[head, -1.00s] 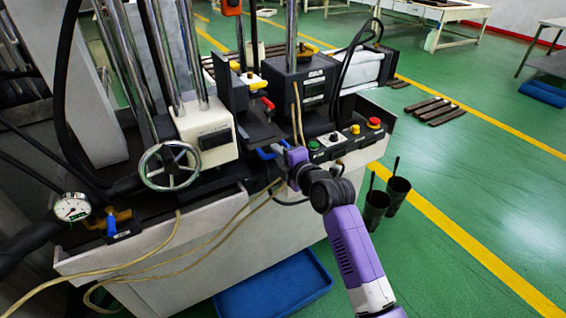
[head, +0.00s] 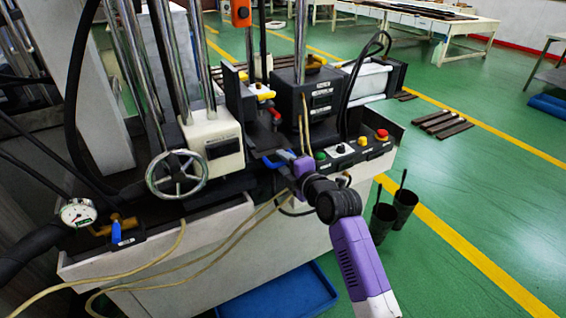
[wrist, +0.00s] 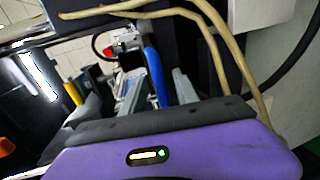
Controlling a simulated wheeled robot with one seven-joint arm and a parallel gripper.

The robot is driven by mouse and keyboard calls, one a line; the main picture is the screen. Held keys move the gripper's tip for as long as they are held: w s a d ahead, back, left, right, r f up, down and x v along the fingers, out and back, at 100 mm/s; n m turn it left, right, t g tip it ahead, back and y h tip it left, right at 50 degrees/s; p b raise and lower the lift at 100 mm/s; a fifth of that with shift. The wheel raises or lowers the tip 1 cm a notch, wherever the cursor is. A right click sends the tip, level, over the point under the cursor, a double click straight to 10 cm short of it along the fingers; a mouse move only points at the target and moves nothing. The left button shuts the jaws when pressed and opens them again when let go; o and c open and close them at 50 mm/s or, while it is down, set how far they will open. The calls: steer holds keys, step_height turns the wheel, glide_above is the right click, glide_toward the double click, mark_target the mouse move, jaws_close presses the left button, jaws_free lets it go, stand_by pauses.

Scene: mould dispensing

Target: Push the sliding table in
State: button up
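The sliding table (head: 258,138), a dark plate on the machine bed, sits at the front between the white handwheel block and the control buttons. A blue handle (head: 278,158) is at its front edge; it also shows in the wrist view (wrist: 156,76) as a blue bar. My gripper (head: 290,162) is at this handle, with its purple body to the right. In the wrist view my gripper's two grey fingers (wrist: 158,92) lie on either side of the blue bar. I cannot tell whether they press on it.
A button panel (head: 352,150) with a red stop button is just right of my gripper. Tan hoses (head: 215,240) run close by. The handwheel (head: 177,174) is left. A blue tray (head: 280,293) lies below, and two black cups (head: 393,214) stand on the green floor, right.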

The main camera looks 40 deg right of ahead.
steer(key=v, duration=0.7)
steer(key=shift+b, duration=0.35)
steer(key=shift+w, duration=0.1)
step_height(320, 180, up, 4)
steer(key=s+d+m+t+h, duration=0.1)
steer(key=d+m+h, duration=0.1)
steer(key=m, duration=0.4)
steer(key=s+a+f+m+y, duration=0.2)
steer(key=s+a+m, duration=0.1)
steer(key=s+a, duration=0.6)
steer(key=s+a+f+m+y, duration=0.2)
steer(key=s+a, duration=0.6)
steer(key=s, duration=0.7)
steer(key=s+a+f+m+g+y, duration=0.1)
steer(key=s+a+f+m+y, duration=0.1)
steer(key=s+a, duration=0.7)
step_height(320, 180, down, 2)
steer(key=s+m, duration=0.1)
steer(key=s, duration=0.1)
steer(key=shift+s+a+m, duration=0.35)
steer(key=shift+s+m, duration=0.05)
steer(key=shift+f, duration=0.15)
